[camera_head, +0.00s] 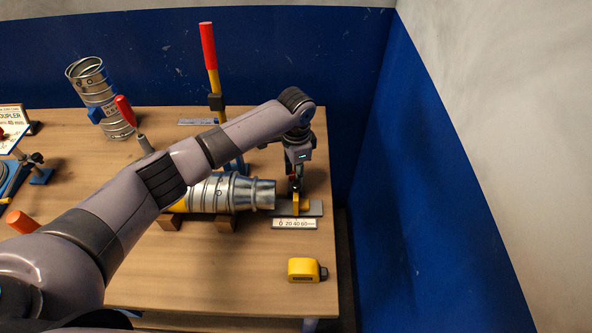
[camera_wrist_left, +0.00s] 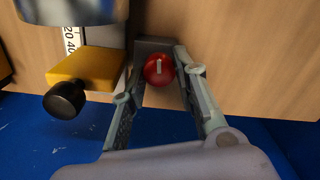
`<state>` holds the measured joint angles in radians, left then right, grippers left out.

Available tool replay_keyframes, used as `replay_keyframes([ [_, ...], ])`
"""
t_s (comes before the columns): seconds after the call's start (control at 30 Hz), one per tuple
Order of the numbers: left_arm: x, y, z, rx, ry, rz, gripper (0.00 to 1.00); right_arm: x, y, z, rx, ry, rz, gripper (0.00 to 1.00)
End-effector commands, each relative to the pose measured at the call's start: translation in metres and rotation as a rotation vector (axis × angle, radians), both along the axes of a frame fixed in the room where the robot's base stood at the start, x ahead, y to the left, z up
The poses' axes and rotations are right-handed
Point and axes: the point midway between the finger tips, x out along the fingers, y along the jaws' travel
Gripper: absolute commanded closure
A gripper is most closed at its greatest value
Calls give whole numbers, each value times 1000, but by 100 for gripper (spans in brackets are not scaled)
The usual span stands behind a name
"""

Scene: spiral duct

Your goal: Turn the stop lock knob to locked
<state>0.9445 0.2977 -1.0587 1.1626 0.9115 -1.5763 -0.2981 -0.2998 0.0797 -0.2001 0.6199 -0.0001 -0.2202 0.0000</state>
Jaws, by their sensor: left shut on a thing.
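The stop lock knob (camera_wrist_left: 159,70) is a round red knob with a pale pointer line, in the left wrist view. It sits on a grey block next to a yellow stop block (camera_wrist_left: 88,68) with a black knob (camera_wrist_left: 65,99). My left gripper (camera_wrist_left: 160,72) has its two fingers on either side of the red knob and is shut on it. In the head view my left gripper (camera_head: 295,180) points down over the yellow stop block (camera_head: 302,205) at the right end of the bench. The gripper partly hides the red knob there. My right gripper is not in view.
A metal spiral duct (camera_head: 225,192) lies on wooden supports left of the gripper. A scale plate (camera_head: 294,224) and a yellow tape measure (camera_head: 303,270) are in front. A lever with a red handle (camera_head: 208,46) stands behind. The blue wall (camera_head: 420,200) is close on the right.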

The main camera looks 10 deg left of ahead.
Motion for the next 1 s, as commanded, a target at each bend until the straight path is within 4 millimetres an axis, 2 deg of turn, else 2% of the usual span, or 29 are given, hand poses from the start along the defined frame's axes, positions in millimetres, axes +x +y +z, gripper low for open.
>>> replay_keyframes([
  [0.23, 1, -1, 1, -2, -4, 1, 100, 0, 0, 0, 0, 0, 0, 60],
  [0.27, 1, -1, 1, -2, -4, 1, 72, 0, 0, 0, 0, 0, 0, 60],
  [0.57, 1, 0, 1, -1, -2, 1, 52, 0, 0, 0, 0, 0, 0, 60],
  [1.0, 0, 0, -2, 0, 1, 50, 52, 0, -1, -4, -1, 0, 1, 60],
])
